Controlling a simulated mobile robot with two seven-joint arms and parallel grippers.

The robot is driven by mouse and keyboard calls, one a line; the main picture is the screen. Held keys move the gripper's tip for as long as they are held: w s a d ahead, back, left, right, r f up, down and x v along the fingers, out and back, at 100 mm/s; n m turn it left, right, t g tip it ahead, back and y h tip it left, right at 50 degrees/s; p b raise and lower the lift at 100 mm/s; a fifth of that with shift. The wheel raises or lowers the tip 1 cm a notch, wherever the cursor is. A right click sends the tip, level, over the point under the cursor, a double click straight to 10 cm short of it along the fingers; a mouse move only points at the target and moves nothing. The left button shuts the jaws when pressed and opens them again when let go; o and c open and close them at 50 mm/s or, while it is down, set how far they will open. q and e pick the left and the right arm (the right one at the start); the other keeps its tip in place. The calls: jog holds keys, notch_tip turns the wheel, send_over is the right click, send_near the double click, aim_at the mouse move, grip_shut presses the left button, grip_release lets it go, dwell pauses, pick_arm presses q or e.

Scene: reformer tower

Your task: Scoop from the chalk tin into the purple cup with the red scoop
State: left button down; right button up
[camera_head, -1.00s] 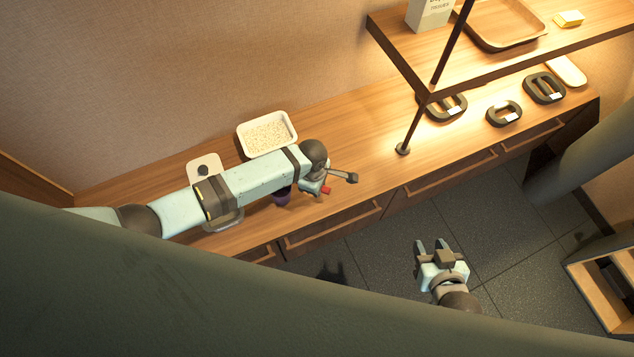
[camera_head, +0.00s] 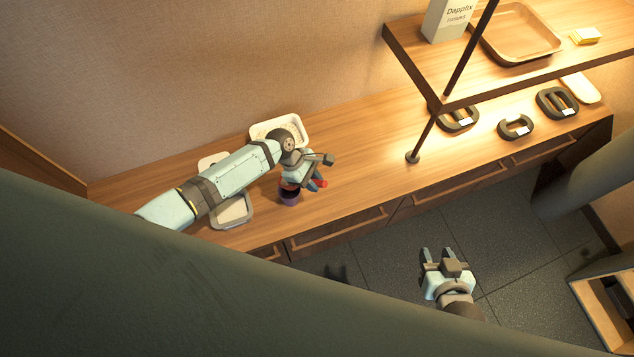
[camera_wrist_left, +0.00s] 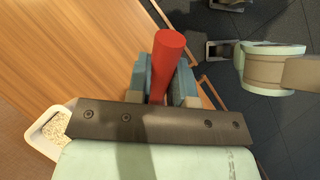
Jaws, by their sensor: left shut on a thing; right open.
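The chalk-white tin (camera_head: 262,131) stands at the back of the counter, holding pale grains and partly covered by my left wrist. Its corner shows at lower left in the left wrist view (camera_wrist_left: 38,146). The small purple cup (camera_head: 289,198) stands near the counter's front edge, just left of my left gripper (camera_head: 317,184). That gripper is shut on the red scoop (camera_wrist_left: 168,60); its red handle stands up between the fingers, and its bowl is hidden. My right gripper (camera_head: 440,254) is open and empty, over the floor in front of the counter.
A grey-rimmed tray (camera_head: 232,212) lies under my left arm, with a pale board (camera_head: 208,161) behind it. A thin dark post (camera_head: 424,137) holds up a raised shelf (camera_head: 420,64) at right. Dark ring-shaped objects (camera_head: 515,127) lie below it. The counter between cup and post is clear.

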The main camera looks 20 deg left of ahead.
pick_arm(q)
jog(key=shift+w+a+r+h, duration=0.15)
jog(key=shift+a+r+h, duration=0.35)
jog(key=shift+a+h, duration=0.2)
jog(key=shift+w+a+r+h, duration=0.1)
jog(key=shift+a+r+h, duration=0.35)
jog(key=shift+a+h, duration=0.25)
jog(key=shift+w+a+r+g+h+b, duration=0.15)
jog(key=shift+a+r+g+h+b, duration=0.25)
jog(key=shift+a+h, duration=0.4)
jog(key=shift+w+a+r+g+h+b, duration=0.15)
jog(key=shift+a+r+h, duration=0.35)
jog(key=shift+a+h, duration=0.3)
jog(key=a+h, duration=0.1)
jog(key=a+h+b, duration=0.1)
jog(key=a+b, duration=0.1)
jog(key=shift+w+a+r+g+h, duration=0.1)
jog(key=shift+w+r+g+h, duration=0.15)
jog(key=shift+h, duration=0.15)
